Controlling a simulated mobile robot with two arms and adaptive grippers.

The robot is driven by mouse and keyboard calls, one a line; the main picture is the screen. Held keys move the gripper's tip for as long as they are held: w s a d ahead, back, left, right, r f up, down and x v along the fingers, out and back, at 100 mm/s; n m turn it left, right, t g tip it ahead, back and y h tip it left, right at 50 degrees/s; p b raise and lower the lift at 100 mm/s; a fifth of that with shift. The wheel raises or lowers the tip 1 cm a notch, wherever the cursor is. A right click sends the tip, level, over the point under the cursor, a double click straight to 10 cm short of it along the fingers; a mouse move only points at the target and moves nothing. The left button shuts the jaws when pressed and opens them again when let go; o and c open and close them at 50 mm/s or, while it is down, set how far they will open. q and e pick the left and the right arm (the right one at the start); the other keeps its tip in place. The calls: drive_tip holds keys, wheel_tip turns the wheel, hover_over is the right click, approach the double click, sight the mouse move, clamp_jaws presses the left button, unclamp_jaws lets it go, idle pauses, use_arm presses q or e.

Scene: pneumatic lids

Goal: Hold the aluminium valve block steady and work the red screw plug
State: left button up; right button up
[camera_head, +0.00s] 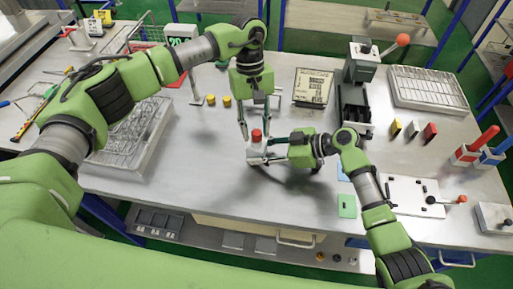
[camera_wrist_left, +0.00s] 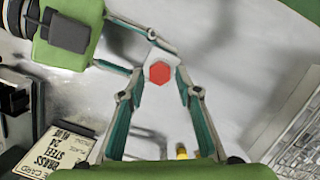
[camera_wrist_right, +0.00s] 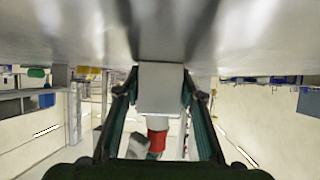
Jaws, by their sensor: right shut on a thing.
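The aluminium valve block (camera_head: 254,152) stands on the bench in front of me, with the red screw plug (camera_head: 256,135) on its top. My right gripper (camera_head: 263,150) comes in from the right and is shut on the block's sides; the right wrist view shows the block (camera_wrist_right: 160,88) between its fingers. My left gripper (camera_head: 256,130) points down from above. In the left wrist view the plug's red hexagonal head (camera_wrist_left: 159,72) sits between its fingertips, with a gap visible on both sides. The left gripper looks open and not touching the plug.
A wire-rack tray (camera_head: 130,135) lies at the left. A white printed card (camera_head: 313,88) stands behind the block, and a press with an orange-knobbed lever (camera_head: 360,65) is to its right. A green pad (camera_head: 346,206) lies near the front edge. Bench left-front of the block is clear.

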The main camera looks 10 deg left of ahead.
use_arm(q)
drive_tip(key=shift+m, duration=0.4)
drive_tip(key=m, duration=0.2)
drive_tip(key=m+y, duration=0.1)
drive_tip(key=m, duration=0.2)
drive_tip(key=shift+d+m+y, duration=0.3)
drive_tip(key=shift+d, duration=0.05)
clamp_jaws()
drive_tip(key=n, duration=0.3)
drive_tip(key=a+n+h, duration=0.1)
drive_tip(key=n, duration=0.2)
drive_tip(key=shift+n+h, duration=0.5)
drive_tip(key=shift+n, duration=0.5)
drive_tip(key=shift+s, duration=0.1)
